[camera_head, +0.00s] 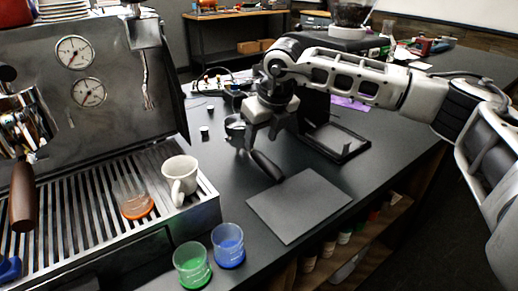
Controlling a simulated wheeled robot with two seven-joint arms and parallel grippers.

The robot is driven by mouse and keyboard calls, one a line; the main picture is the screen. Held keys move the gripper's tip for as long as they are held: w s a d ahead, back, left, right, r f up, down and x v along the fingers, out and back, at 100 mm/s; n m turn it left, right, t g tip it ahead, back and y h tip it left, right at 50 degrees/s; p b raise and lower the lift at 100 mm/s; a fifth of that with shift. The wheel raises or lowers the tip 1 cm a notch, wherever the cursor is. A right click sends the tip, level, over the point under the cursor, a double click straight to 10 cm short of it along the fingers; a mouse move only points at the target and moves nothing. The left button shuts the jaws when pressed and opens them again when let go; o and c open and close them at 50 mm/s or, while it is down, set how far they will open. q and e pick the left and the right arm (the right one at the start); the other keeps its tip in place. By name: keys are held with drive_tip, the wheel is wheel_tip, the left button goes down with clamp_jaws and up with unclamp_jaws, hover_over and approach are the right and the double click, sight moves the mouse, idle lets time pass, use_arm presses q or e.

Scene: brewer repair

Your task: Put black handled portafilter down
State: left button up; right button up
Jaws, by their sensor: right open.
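The black handled portafilter (266,166) lies on the dark counter, its handle pointing toward the grey mat and its metal head partly hidden behind my right gripper. My right gripper (260,142) is open and points down just above and behind the handle. Whether its fingers touch the portafilter I cannot tell. My left gripper is not in view.
The espresso machine (108,110) fills the left, with a wooden-handled portafilter (22,195). A white cup (180,178) and an orange-bottomed glass (134,198) stand on its drip tray. Green (192,265) and blue (228,245) cups stand near the bare grey mat (298,205). A black stand (335,140) is behind.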

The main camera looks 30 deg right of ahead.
drive_tip(key=v, duration=0.7)
drive_tip(key=shift+s, duration=0.1)
